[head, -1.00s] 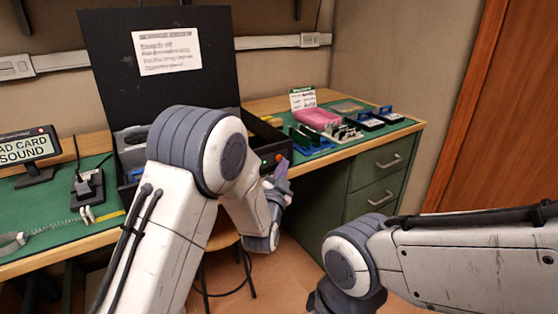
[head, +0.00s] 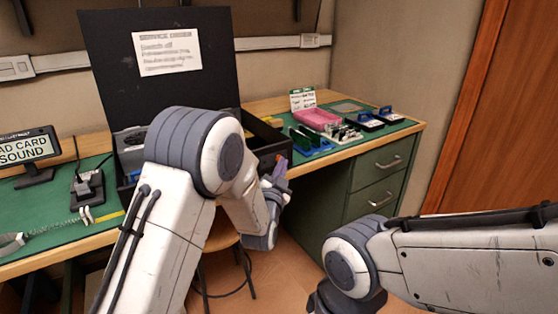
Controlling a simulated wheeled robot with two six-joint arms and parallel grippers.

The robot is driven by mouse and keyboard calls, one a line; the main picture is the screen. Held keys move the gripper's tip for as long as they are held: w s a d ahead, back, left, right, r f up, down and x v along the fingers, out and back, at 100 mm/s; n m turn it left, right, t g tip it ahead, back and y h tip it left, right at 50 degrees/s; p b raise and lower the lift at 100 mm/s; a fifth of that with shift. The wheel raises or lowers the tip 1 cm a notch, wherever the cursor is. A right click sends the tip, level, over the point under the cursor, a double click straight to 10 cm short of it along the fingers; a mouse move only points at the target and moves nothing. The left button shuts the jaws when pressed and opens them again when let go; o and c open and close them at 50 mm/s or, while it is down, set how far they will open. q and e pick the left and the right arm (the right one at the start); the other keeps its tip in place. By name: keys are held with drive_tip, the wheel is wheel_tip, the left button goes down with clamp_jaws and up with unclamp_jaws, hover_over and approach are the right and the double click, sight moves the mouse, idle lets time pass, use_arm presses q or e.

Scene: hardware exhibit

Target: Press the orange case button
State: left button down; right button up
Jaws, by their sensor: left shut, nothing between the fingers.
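A black open case (head: 108,75) stands on the left part of the workbench, its lid raised with a paper notice (head: 167,50) on it. My left arm covers much of the case's body. My left gripper (head: 281,170) is shut and empty at the right end of the case's front face.
A green-topped workbench (head: 40,215) runs along the wall, with a small sign display (head: 28,150) at left. At right are a pink tray (head: 317,118), circuit boards and blue-handled items (head: 387,115). A stool (head: 215,240) stands below the bench. Green drawers (head: 380,180) are at right.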

idle(0.5)
use_arm(q)
drive_tip(key=shift+s+d, duration=0.45)
drive_tip(key=shift+s, duration=0.2)
drive_tip(key=shift+s+d+b, duration=0.35)
drive_tip(key=shift+s+d, duration=0.4)
drive_tip(key=shift+s, duration=0.25)
drive_tip(key=shift+s+d+b, duration=0.3)
drive_tip(key=shift+s+d, duration=0.4)
drive_tip(key=shift+s, duration=0.3)
